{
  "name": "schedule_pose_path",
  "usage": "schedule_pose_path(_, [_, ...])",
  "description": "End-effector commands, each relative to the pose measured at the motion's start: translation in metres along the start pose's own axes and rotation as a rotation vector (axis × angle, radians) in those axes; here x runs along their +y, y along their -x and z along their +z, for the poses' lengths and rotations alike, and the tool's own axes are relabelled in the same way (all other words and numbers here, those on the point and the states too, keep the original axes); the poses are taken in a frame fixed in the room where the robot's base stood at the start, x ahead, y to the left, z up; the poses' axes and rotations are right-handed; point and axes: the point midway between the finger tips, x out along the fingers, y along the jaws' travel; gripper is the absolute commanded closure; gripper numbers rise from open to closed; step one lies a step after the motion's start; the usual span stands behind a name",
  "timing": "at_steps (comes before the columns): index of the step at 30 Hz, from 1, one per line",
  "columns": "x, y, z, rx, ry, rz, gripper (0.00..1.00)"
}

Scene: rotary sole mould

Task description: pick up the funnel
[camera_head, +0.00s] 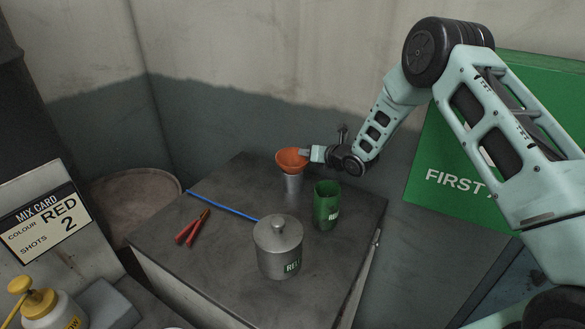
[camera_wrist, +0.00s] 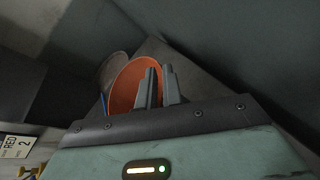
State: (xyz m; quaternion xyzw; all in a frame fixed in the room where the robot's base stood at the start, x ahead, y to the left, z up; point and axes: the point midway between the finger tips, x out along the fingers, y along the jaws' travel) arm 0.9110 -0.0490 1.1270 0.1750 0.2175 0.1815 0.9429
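The orange funnel (camera_head: 291,158) sits mouth up on a small grey metal cup (camera_head: 293,183) near the back of the dark table. My gripper (camera_head: 305,154) reaches in from the right, level with the funnel's rim. In the wrist view, the funnel's mouth (camera_wrist: 130,84) shows beside my fingers (camera_wrist: 160,84). One finger is over the inside of the mouth and the other is at its right edge, with a narrow gap between them. The rim seems to run between the fingers. I cannot tell whether they press on it. The funnel's spout is hidden.
A green container (camera_head: 326,205) stands close to the right of the cup. A lidded metal pot (camera_head: 278,247) is at the front. Red-handled pliers (camera_head: 192,229) and a blue rod (camera_head: 222,205) lie at the left. Walls stand close behind the table.

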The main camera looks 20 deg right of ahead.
Motion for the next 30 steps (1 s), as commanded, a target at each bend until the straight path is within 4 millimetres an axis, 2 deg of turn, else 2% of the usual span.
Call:
schedule_pose_path(11, [0.001,0.000,-0.003,0.007,0.000,0.001,1.00])
schedule_pose_path(17, [0.005,0.003,0.006,0.005,0.003,0.002,1.00])
schedule_pose_path(30, [0.030,0.025,0.060,0.000,0.003,0.001,1.00])
